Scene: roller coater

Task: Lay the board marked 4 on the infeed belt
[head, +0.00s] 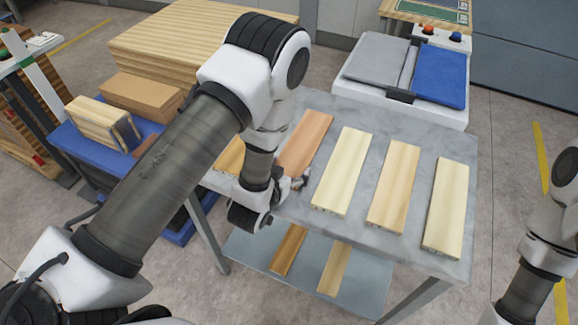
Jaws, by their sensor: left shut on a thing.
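Several boards lie side by side on a grey table (465,190). From left to right, a yellow-brown board (231,155) is partly behind my left arm, then come a reddish-orange board (308,137), a pale board (342,172), a tan board (393,187) and another pale board (446,208). Small marks show on some near ends, but I cannot read which is 4. My left gripper (295,183) is shut on the near end of the reddish-orange board, its fingers partly hidden by my wrist. My right gripper is out of view. I cannot identify the infeed belt for certain.
A white machine (420,105) with grey and blue flat covers and buttons stands behind the table. Two boards lie on the lower shelf (255,245). Stacked wood (190,40) and a blue stand (85,150) with blocks are at the left.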

